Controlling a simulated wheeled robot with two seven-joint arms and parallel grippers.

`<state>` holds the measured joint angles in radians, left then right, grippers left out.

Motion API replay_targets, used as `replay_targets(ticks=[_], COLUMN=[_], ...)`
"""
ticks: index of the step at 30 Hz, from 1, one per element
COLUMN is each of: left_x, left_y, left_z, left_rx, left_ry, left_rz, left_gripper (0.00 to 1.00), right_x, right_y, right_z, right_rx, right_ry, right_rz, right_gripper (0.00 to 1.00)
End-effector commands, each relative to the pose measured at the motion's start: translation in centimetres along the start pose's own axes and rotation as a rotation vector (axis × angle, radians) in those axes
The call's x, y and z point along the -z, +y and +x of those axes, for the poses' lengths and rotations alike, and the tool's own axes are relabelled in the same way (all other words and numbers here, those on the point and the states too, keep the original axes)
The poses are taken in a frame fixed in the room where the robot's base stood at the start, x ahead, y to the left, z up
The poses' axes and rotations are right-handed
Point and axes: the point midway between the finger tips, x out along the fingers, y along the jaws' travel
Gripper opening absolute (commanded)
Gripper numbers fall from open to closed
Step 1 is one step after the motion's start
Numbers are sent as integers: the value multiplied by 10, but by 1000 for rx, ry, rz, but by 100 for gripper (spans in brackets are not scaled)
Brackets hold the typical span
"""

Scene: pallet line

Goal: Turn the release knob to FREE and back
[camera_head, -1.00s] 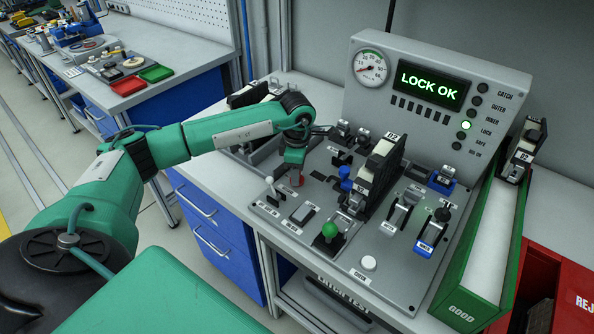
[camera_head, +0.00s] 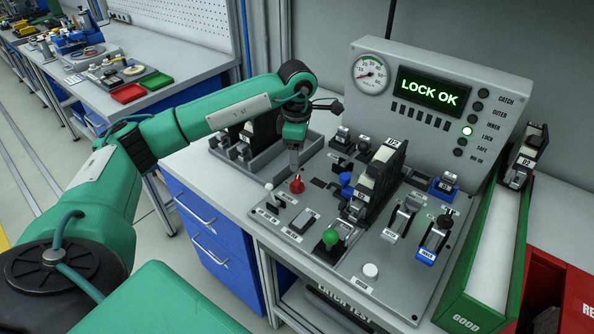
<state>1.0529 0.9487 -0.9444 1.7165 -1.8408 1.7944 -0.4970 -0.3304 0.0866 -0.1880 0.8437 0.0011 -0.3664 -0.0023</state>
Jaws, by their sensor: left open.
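A red knob (camera_head: 297,186) stands on the left part of the grey control panel (camera_head: 375,250). Labels near it are too small to read, so I cannot tell if it is the release knob or which way it points. My left gripper (camera_head: 294,168) points down just above and behind the red knob; it is open and looks empty, and a gap to the knob seems to show. My right gripper is out of view.
A green-topped lever (camera_head: 330,238) and several switches stand near the front. A grey tray (camera_head: 262,165) with parts lies at left, a green GOOD chute (camera_head: 490,255) at right.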

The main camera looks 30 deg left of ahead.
Motion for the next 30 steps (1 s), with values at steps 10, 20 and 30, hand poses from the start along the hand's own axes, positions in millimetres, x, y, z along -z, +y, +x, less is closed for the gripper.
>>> replay_targets(ticks=[10, 20, 30], left_x=[0, 0, 0], left_y=[0, 0, 0], left_z=[-48, -50, -50], left_rx=[-1, 1, 1], left_ry=[0, 1, 1], left_rz=[1, 1, 1], left_gripper=[62, 62, 62], right_x=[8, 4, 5], right_y=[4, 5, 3], right_z=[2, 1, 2], right_rx=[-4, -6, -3], right_ry=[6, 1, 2], right_rz=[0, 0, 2], right_gripper=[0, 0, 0])
